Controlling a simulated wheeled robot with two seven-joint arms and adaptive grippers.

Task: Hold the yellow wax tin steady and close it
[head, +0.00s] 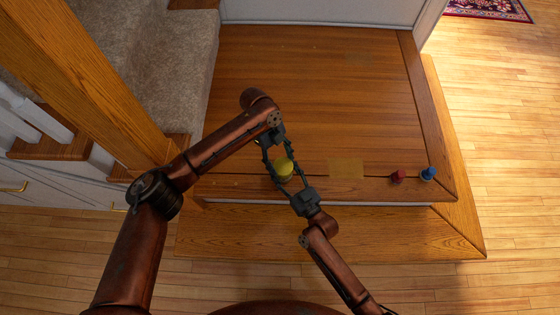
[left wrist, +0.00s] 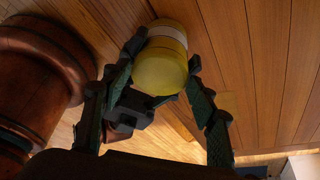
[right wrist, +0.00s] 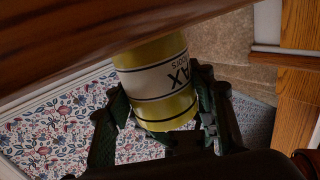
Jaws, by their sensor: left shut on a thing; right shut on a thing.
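The yellow wax tin (head: 284,168) stands near the front edge of the wooden landing. My left gripper (head: 280,161) reaches it from the far side and is shut on it. In the left wrist view the tin (left wrist: 164,68) shows a plain yellow end and a pale band between the fingers. My right gripper (head: 288,182) reaches it from the near side and is also shut on it. In the right wrist view the tin (right wrist: 158,84) shows a white label with black lettering. I cannot make out a separate lid or whether it is seated.
A red item (head: 398,176) and a blue item (head: 428,173) stand to the right near the landing's front edge. A flat tan square (head: 346,168) lies between them and the tin. A wooden post (head: 95,80) and carpeted stairs (head: 172,70) are left. The landing's back (head: 310,75) is clear.

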